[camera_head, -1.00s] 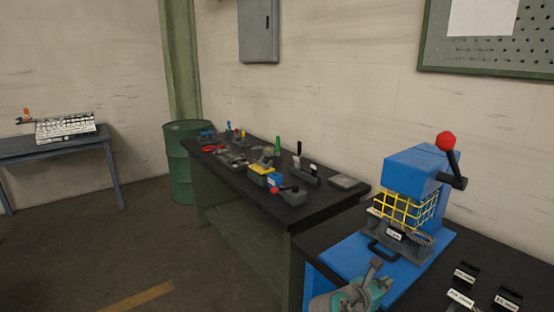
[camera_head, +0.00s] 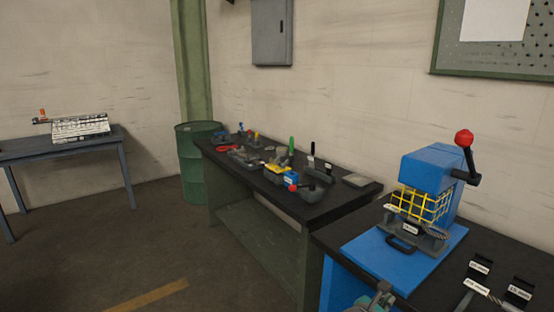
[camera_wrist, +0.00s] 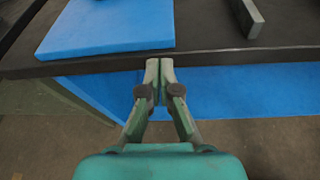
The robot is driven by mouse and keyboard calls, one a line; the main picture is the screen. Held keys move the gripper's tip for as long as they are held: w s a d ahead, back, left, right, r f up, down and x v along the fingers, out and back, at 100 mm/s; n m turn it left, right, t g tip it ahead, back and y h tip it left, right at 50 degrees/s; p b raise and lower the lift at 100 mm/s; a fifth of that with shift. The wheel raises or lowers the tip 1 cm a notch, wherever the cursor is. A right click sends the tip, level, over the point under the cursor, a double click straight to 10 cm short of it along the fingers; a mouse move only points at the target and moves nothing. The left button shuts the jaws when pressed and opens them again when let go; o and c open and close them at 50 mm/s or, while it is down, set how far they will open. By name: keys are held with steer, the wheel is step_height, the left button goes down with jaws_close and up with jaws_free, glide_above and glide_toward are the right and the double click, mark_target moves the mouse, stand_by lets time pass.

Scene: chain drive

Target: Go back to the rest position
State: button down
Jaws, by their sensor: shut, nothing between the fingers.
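My gripper (camera_wrist: 159,66) is in the wrist view, with its two fingertips together and nothing between them. Its tips show against the dark front edge of the near workbench (camera_wrist: 230,57), with the floor and the blue bench side behind; I cannot tell whether they touch the edge. In the head view only a small part of my gripper (camera_head: 383,294) shows at the bottom edge, in front of the bench, and its fingertips are hard to make out there.
A blue press (camera_head: 430,175) with a yellow guard and red-knobbed lever stands on a blue base plate (camera_head: 372,262). Labelled holders (camera_head: 480,267) lie to its right. A second bench (camera_head: 352,197) holds several tools. A green drum (camera_head: 193,180) stands behind; the floor (camera_head: 100,250) at left is clear.

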steer(key=s+a+f+m+t+y, duration=0.2)
steer(key=s+a+f+m+y, duration=0.15)
steer(key=s+f, duration=0.95)
steer(key=s+a+f+m+t+y, duration=0.1)
steer(key=s+f+m+y, duration=0.15)
steer(key=s, duration=0.35)
steer(key=s+a+f+m+y, duration=0.2)
steer(key=s+f, duration=0.1)
steer(key=s, duration=0.4)
steer(key=s+a+r+m+t+y, duration=0.15)
steer(key=s+m, duration=0.25)
steer(key=s, duration=0.4)
steer(key=s+a+r+m+y, duration=0.1)
steer(key=s+a+r+m, duration=0.2)
steer(key=s, duration=0.4)
steer(key=s+d+r+m+t, duration=0.1)
steer(key=s+r+m, duration=0.8)
steer(key=s, duration=0.1)
steer(key=shift+s+r+m, duration=0.25)
steer(key=shift+s+m, duration=0.1)
steer(key=shift+m, duration=0.05)
